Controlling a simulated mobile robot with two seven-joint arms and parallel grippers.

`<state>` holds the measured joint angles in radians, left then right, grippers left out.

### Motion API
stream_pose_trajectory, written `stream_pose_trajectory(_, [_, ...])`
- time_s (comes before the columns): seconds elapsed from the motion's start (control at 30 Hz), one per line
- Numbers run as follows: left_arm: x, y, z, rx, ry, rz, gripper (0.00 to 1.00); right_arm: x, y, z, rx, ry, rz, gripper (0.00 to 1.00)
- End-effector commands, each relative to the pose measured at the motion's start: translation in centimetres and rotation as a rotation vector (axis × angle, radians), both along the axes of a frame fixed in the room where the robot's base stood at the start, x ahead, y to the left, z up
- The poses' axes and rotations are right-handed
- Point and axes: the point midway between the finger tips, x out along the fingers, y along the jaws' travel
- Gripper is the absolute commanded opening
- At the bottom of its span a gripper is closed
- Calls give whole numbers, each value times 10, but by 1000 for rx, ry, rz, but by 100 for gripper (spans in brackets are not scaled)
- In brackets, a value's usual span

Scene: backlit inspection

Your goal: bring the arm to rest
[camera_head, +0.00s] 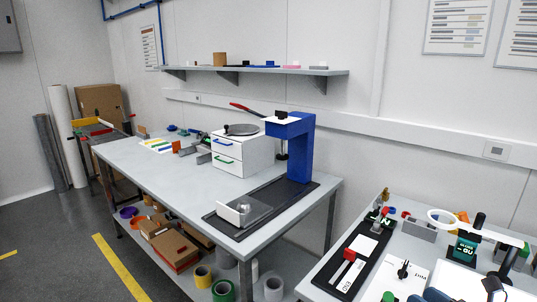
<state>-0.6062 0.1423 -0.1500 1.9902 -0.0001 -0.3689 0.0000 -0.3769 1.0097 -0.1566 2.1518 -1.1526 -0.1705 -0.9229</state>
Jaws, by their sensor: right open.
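My right gripper (464,289) shows only partly at the bottom right corner, as pale and dark parts cut by the picture's edge. It is open, and I see nothing held in it. It is over or beside the near right bench (333,262); its height above the bench is unclear. My left gripper is not in view.
The long bench (178,182) carries a blue stand (302,155) and a drawer box (230,167). Grey floor (60,250) is open at left.

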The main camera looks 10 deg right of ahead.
Motion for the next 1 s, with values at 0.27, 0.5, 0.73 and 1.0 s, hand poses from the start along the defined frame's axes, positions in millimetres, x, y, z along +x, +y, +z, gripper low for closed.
stream_pose_trajectory(0.27, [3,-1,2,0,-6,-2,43,-28,-15,-16,874,57,-526,53])
stream_pose_trajectory(0.5, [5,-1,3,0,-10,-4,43,-79,-9,-66,1550,156,-1009,53])
stream_pose_trajectory(0.73, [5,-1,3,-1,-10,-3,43,-128,29,-105,1992,270,-1421,53])
stream_pose_trajectory(1.0, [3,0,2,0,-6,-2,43,-161,69,-119,2221,373,-1708,53])
